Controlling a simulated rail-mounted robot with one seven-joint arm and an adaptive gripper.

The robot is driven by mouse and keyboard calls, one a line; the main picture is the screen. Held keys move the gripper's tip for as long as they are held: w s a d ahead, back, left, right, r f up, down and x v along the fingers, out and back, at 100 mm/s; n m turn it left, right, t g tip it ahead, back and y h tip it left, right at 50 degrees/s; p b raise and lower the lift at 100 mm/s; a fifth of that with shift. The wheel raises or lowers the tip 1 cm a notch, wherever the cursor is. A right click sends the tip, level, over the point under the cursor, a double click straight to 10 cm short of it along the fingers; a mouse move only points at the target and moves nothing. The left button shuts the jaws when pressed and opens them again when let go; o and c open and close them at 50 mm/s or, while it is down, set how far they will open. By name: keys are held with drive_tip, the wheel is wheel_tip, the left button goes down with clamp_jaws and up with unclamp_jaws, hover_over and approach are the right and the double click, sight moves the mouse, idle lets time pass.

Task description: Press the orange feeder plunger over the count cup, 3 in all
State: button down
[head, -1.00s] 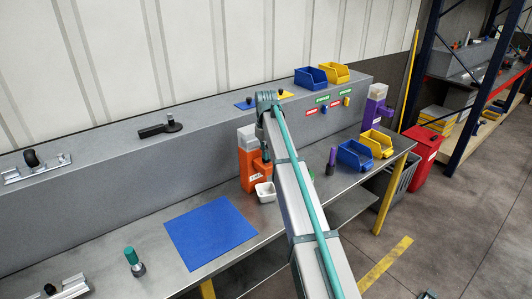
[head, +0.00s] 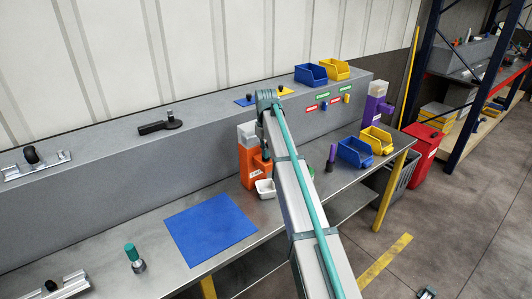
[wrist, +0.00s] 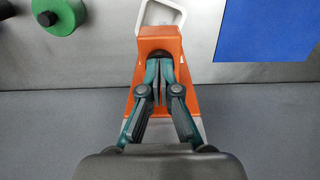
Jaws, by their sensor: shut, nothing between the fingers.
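The orange feeder (head: 248,168) stands on the steel bench against the grey ledge, with a pale clear top. It also shows in the wrist view (wrist: 158,44), directly under my gripper. The white count cup (head: 264,189) sits on the bench at the feeder's front, partly covered by the feeder in the wrist view (wrist: 162,14). My gripper (wrist: 166,68) is shut and empty, fingertips over the feeder's orange front part. I cannot tell if they touch it. The plunger is not clearly seen under the fingers. In the head view my arm hides the gripper. The cup's contents cannot be made out.
A blue mat (head: 210,230) lies left of the feeder. A purple feeder (head: 374,108), a blue bin (head: 355,153) and a yellow bin (head: 377,140) stand to the right. A green round part (wrist: 58,16) is near the feeder in the wrist view.

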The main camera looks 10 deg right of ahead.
drive_tip(key=shift+r+p, duration=1.55)
drive_tip(key=shift+r, duration=1.35)
